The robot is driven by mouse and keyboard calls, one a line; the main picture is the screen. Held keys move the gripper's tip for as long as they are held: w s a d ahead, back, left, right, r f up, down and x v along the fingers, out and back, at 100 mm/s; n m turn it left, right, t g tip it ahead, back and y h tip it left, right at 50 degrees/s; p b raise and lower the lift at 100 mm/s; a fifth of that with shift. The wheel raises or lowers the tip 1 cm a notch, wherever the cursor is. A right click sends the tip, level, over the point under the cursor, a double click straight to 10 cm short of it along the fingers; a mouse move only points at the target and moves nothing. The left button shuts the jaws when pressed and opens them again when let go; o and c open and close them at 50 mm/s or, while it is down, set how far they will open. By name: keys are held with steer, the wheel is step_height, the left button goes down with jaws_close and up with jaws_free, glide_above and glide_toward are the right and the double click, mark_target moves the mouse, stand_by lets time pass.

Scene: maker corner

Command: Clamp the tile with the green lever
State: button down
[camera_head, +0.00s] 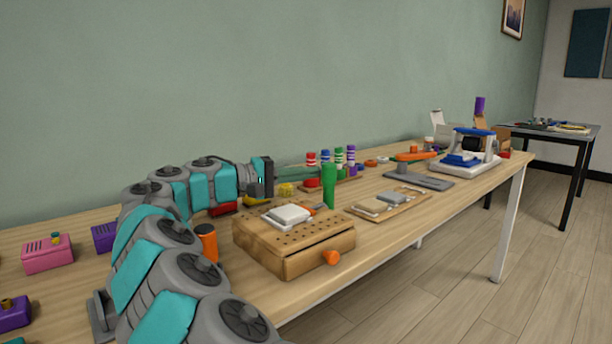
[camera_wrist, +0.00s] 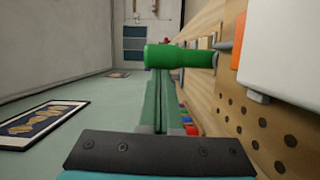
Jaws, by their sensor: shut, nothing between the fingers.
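The green lever (camera_head: 329,185) stands upright at the far right of a wooden block with holes (camera_head: 285,262). A pale tile (camera_head: 287,215) lies on the block's top, with an orange pad (camera_head: 314,208) beside it. In the wrist view the lever (camera_wrist: 180,56) crosses the picture sideways, with the pad (camera_wrist: 238,40) at its foot near the tile (camera_wrist: 285,50). My gripper (camera_head: 313,171) is shut and empty, above the block's far side. Its fingertips (camera_wrist: 160,74) reach the lever's upper part; I cannot tell whether they touch it.
An orange knob (camera_head: 331,257) sticks out of the block's front. A wooden board with grey pieces (camera_head: 388,205) lies to the right, and a rack of coloured cylinders (camera_head: 340,163) stands behind. An orange cylinder (camera_head: 206,243) stands close to my arm. Bare tabletop lies front right.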

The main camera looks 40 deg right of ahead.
steer(key=shift+s+m+b, duration=0.35)
steer(key=shift+m, duration=0.05)
steer(key=shift+s+m+b, duration=0.3)
steer(key=shift+m+b, duration=0.1)
steer(key=shift+b, duration=0.05)
steer(key=s+m+b, duration=0.1)
steer(key=b, duration=0.1)
steer(key=s+m+t+y+b, duration=0.1)
steer(key=s+m+b, duration=0.1)
steer(key=shift+s+d+f+m+b, duration=0.1)
steer(key=shift+d+m+b, duration=0.05)
steer(key=shift+m+b, duration=0.15)
steer(key=s+m+b, duration=0.1)
steer(key=b, duration=0.1)
steer(key=s+m+t+y+b, duration=0.1)
steer(key=s+m+b, duration=0.1)
steer(key=shift+d+f, duration=0.1)
steer(key=shift+f, duration=0.3)
steer(key=shift+s+d+f+b, duration=0.1)
steer(key=shift+s+f+b, duration=0.4)
steer(key=shift+s, duration=0.3)
